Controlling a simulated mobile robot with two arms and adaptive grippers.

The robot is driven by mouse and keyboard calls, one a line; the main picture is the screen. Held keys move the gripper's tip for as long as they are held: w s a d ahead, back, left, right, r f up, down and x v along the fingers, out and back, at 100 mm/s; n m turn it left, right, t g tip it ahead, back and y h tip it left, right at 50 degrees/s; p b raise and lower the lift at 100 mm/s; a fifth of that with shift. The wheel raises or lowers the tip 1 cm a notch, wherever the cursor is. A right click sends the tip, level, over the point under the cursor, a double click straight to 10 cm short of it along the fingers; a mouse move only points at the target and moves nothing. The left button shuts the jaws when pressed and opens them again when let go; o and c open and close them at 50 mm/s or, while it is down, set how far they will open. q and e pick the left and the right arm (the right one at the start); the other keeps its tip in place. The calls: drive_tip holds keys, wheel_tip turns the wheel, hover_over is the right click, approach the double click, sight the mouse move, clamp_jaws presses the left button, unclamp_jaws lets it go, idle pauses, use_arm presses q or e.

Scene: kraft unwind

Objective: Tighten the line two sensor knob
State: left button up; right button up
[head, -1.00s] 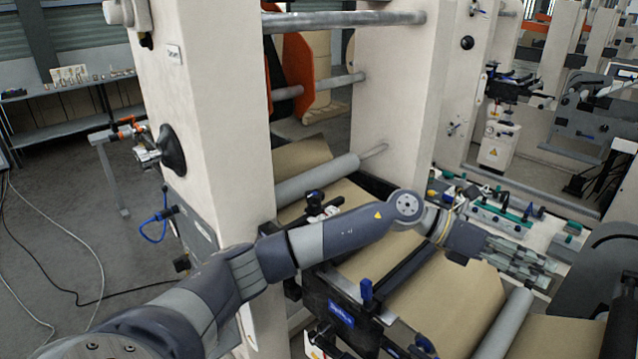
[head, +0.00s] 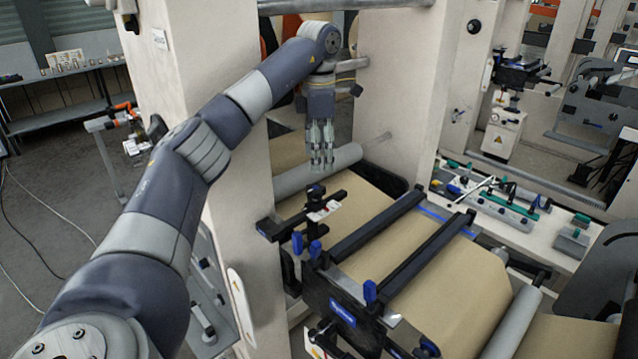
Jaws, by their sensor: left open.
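A small sensor bracket (head: 322,208) with a white label sits on a black bar beside the near machine post. A dark knob (head: 315,190) stands on top of it. I cannot read which line the label names. My left gripper (head: 321,164) points down with its fingers above the dark knob, apart from it and in front of the grey roller. It is open and nothing shows between its fingers. Blue knobs (head: 370,292) stand on the black frame in front. My right gripper is not in view.
Brown kraft web (head: 400,295) runs under two black crossbars (head: 375,226). A grey roller (head: 290,182) lies behind the bracket. Cream machine posts (head: 400,90) stand on both sides. A white bench (head: 530,225) with tools is at right.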

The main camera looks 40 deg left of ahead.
sight(318, 188)
use_arm(q)
wheel_tip(318, 188, down, 6)
drive_tip(key=shift+a+r+b, duration=0.15)
drive_tip(key=shift+b, duration=0.2)
drive_tip(key=shift+f+p, duration=0.5)
drive_tip(key=shift+f, duration=0.9)
drive_tip(key=c, duration=1.1)
